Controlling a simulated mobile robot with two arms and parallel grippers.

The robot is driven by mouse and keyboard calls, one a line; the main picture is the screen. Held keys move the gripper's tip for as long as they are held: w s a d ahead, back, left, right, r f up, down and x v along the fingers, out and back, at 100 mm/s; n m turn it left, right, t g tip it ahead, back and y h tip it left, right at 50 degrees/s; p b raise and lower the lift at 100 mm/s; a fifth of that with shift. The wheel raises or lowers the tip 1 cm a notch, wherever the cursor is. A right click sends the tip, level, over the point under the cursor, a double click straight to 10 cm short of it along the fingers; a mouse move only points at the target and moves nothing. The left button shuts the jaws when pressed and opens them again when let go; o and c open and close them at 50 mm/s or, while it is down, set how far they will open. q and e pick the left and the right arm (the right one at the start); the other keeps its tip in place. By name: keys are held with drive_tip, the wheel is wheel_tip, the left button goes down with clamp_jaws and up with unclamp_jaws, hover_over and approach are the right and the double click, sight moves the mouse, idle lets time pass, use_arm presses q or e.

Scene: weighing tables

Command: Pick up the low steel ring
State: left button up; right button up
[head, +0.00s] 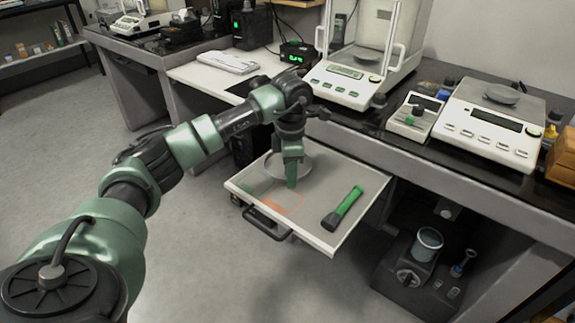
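A low round grey metal piece (307,165), which looks like the steel ring, lies in the open drawer (333,243) toward its back. My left gripper (291,185) points down into the drawer in front of it and hides part of it. Its green fingers show edge-on as one, so I cannot tell whether they are open, or whether they touch the ring. My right gripper is not in view.
A green and black torch (343,207) lies at the drawer's right side. Orange and green outlines mark the drawer floor to the left. Balances (352,85) (490,130) stand on the dark table above. A machine with a cup (428,243) stands below right.

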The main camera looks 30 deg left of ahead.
use_arm(q)
clamp_jaws()
idle(1.3)
